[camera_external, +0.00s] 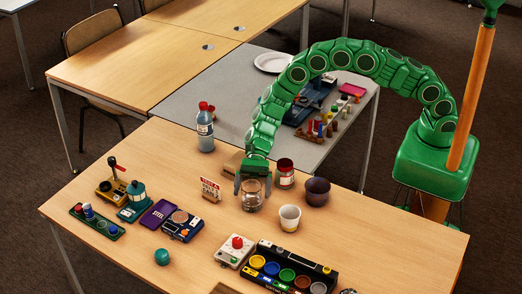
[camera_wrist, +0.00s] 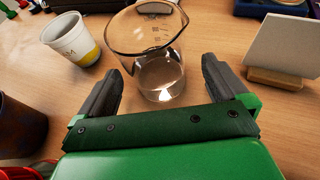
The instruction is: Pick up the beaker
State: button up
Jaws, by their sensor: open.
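The clear glass beaker (camera_external: 252,197) stands upright on the wooden table in the external view. In the wrist view the beaker (camera_wrist: 160,72) shows its spout and printed marks, and it stands just ahead of my gripper, between the lines of the two fingers. My gripper (camera_external: 252,184) is open and points down at the beaker; its fingers (camera_wrist: 160,85) sit on either side of the beaker's near part. I cannot tell whether either finger touches the glass.
A white and yellow cup (camera_external: 290,218), a dark bowl-like cup (camera_external: 317,191) and a red-lidded jar (camera_external: 285,174) stand close on the right. A small sign (camera_external: 210,190) stands on the left. A tray of colored cups (camera_external: 290,270) lies in front.

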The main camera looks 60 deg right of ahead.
aim_at(250, 207)
jog(key=x, duration=0.3)
jog(key=shift+s+a+f, duration=0.1)
jog(key=shift+s+a, duration=0.1)
jog(key=shift+s, duration=0.05)
jog(key=c, duration=1.1)
jog(key=shift+r, duration=0.25)
